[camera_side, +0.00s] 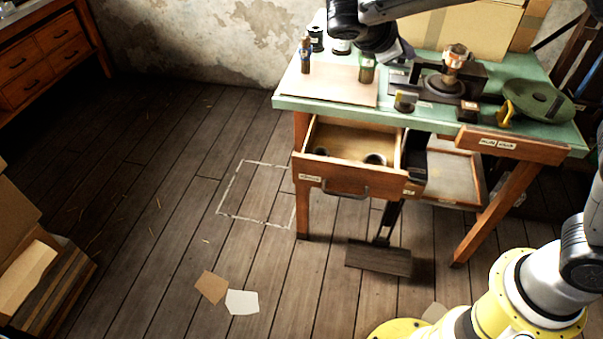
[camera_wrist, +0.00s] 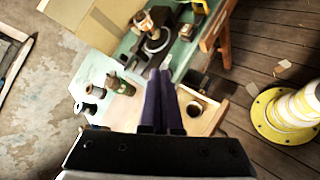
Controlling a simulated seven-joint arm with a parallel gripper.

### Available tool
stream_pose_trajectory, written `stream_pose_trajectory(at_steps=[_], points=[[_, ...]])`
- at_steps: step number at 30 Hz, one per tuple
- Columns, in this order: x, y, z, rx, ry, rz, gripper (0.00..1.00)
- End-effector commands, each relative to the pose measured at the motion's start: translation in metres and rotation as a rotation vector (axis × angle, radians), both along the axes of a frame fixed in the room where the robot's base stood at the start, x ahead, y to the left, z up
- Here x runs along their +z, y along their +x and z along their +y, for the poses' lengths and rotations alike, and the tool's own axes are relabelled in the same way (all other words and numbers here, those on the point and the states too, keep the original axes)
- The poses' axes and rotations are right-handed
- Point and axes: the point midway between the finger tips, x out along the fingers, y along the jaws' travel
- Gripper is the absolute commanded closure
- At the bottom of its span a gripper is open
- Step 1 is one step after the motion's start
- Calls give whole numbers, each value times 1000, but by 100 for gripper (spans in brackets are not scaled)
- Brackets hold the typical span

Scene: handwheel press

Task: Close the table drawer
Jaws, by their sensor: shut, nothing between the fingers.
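The table drawer (camera_side: 328,181) is pulled out below the left part of the green-topped table (camera_side: 290,103). It has a wooden front with a dark bar handle (camera_side: 345,189) and a small label. Small round items, including a dark-rimmed one (camera_side: 375,159), lie inside. In the wrist view part of the drawer (camera_wrist: 213,121) shows right of the fingers, with a round cup-like item in it; the fingers hide some of it. My gripper (camera_wrist: 159,74) is shut and empty, its fingers side by side. In the side view my wrist hangs above the tabletop, and the fingertips are hard to make out.
On the tabletop stand a press with a handwheel (camera_side: 455,55), a green dish (camera_side: 538,100), bottles (camera_side: 305,57) and spools (camera_side: 315,38). Cardboard boxes (camera_side: 465,28) stand behind. A pedal (camera_side: 378,258) is below. Floor before the drawer looks clear except paper scraps (camera_side: 242,301).

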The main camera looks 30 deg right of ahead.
Motion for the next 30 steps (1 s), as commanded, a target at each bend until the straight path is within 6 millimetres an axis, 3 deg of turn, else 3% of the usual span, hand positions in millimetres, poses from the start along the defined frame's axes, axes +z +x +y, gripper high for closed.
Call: stream_pose_trajectory(at_steps=[1, 6, 13, 18, 24, 27, 30], points=[[-16, 16, 19, 43, -57, 35, 100], [-65, 54, 78, 178, -241, 116, 100], [-156, 72, 167, 374, -478, 198, 100], [-240, 58, 226, 525, -631, 248, 100], [-331, 18, 262, 668, -754, 324, 100], [-357, 0, 267, 711, -797, 357, 100], [-368, -11, 273, 738, -817, 366, 100]])
